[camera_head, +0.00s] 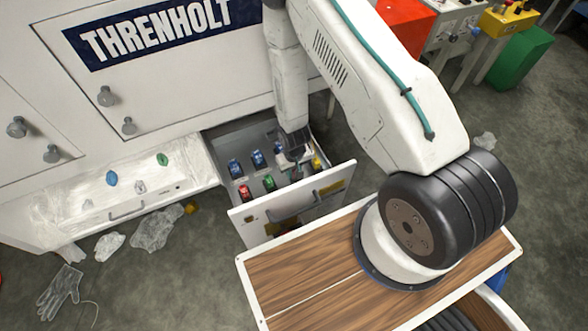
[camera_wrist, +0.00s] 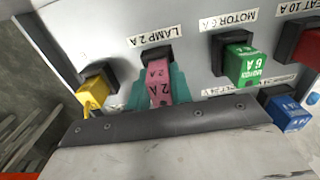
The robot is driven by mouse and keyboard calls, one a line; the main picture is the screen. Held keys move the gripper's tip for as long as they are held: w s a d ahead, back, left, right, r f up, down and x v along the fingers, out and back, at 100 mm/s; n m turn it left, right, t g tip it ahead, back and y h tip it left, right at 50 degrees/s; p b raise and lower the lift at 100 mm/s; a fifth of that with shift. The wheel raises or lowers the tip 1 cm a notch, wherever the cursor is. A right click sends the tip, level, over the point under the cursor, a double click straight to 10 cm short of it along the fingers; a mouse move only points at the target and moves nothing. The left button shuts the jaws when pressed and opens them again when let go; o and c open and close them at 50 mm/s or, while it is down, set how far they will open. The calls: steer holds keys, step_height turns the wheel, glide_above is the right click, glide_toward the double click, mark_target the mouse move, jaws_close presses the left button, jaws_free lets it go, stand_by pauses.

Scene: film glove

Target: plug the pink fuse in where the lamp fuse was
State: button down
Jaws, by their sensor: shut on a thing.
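The pink fuse (camera_wrist: 156,92), marked 2 A, is between the teal fingers of my gripper (camera_wrist: 160,84) in the wrist view. My gripper is shut on it. The fuse is lined up with the black lamp socket (camera_wrist: 157,57) under the label LAMP 2 A, and its far end meets or overlaps the socket. I cannot tell how deep it sits. In the head view my gripper (camera_head: 295,150) reaches down into the open drawer (camera_head: 243,222), and the pink fuse is hidden there.
A yellow fuse (camera_wrist: 93,92) stands left of the pink one. A green MOTOR fuse (camera_wrist: 247,68) and a blue fuse (camera_wrist: 288,113) stand right. The drawer front and the wooden top (camera_head: 300,262) lie close to my arm. Clear film (camera_head: 155,228) and a glove (camera_head: 60,292) lie on the floor.

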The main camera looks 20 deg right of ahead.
steer(key=shift+f, duration=0.1)
steer(key=c, duration=1.2)
jaws_free()
steer(key=shift+o, duration=0.2)
step_height(320, 180, up, 8)
steer(key=shift+f, duration=0.15)
